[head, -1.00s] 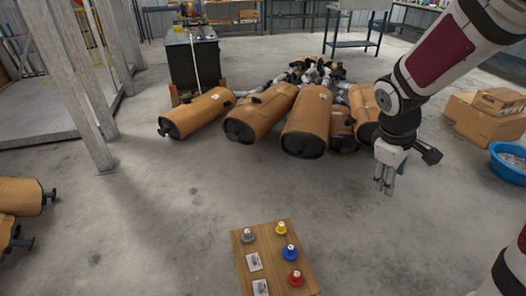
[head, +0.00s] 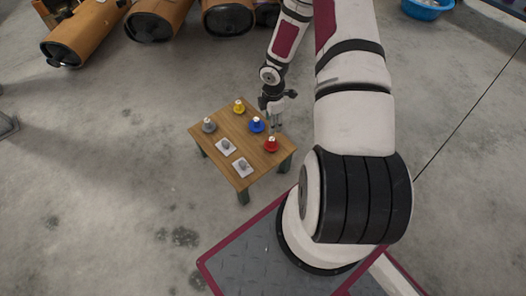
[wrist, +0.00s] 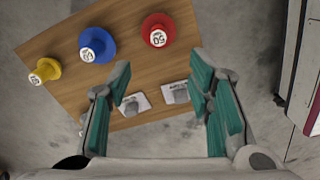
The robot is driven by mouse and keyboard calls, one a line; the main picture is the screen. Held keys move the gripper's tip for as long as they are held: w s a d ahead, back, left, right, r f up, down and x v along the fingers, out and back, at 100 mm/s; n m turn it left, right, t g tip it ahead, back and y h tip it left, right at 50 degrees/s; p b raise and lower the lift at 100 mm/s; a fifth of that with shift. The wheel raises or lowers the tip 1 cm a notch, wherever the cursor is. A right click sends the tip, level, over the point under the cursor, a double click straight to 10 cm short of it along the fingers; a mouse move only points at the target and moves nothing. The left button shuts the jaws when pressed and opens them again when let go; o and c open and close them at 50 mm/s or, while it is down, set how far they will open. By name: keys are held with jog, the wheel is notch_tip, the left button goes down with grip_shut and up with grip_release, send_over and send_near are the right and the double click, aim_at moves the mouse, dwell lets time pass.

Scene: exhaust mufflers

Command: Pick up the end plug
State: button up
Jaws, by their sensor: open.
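Several plugs stand on a small wooden table (head: 241,172): yellow (head: 239,107), grey (head: 209,126), blue (head: 257,125) and red (head: 271,145). Which one is meant by "the end plug" cannot be told. My gripper (head: 276,127) is above the table's right edge, near the blue and red plugs. In the wrist view, my gripper (wrist: 160,72) is open and empty, its fingers apart with teal pads. The red plug (wrist: 158,30), blue plug (wrist: 97,44) and yellow plug (wrist: 45,71) show beyond the fingertips there.
Two white cards (head: 226,146) (head: 242,166) with small grey pieces lie on the table's front part. Brown mufflers (head: 155,18) lie on the floor at the back. A blue basin (head: 428,7) stands at the back right. The floor left of the table is clear.

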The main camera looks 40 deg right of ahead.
aim_at(271, 139)
notch_tip(271, 139, down, 8)
jog(key=b, duration=0.3)
jog(key=shift+f, duration=0.25)
jog(key=shift+w+f+b, duration=0.1)
jog(key=shift+f+b, duration=1.4)
jog(key=shift+f, duration=1.15)
grip_shut()
